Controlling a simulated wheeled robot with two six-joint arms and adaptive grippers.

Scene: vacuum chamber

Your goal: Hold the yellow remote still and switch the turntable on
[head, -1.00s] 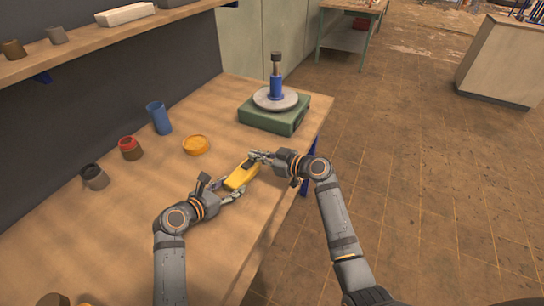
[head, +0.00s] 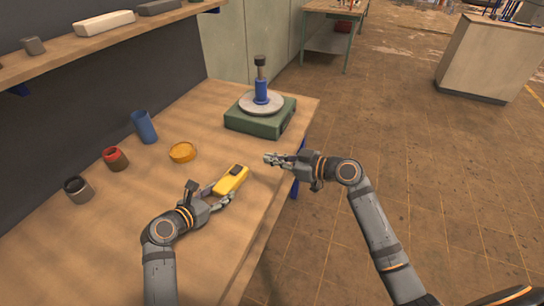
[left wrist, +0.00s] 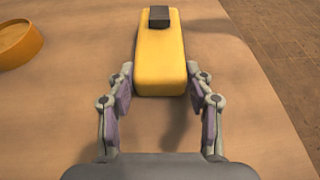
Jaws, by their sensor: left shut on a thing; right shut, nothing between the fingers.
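The yellow remote (head: 231,181) with a raised dark button (head: 237,169) at its far end lies low over the bench. My left gripper (head: 219,194) is shut on its near end, one finger on each side; the remote (left wrist: 160,65) also shows between the fingers in the left wrist view. The turntable (head: 255,123) has a green base and a grey disc bearing a blue post with a dark top; whether the disc spins cannot be told. My right gripper (head: 267,159) is shut and empty, right of the remote and apart from it.
On the wooden bench (head: 130,225), a shallow orange dish (head: 182,153), a blue cup (head: 144,127), a red-rimmed pot (head: 115,158) and a dark pot (head: 77,190) stand to the left. A shelf (head: 100,50) hangs above. The bench's right edge runs below my right gripper.

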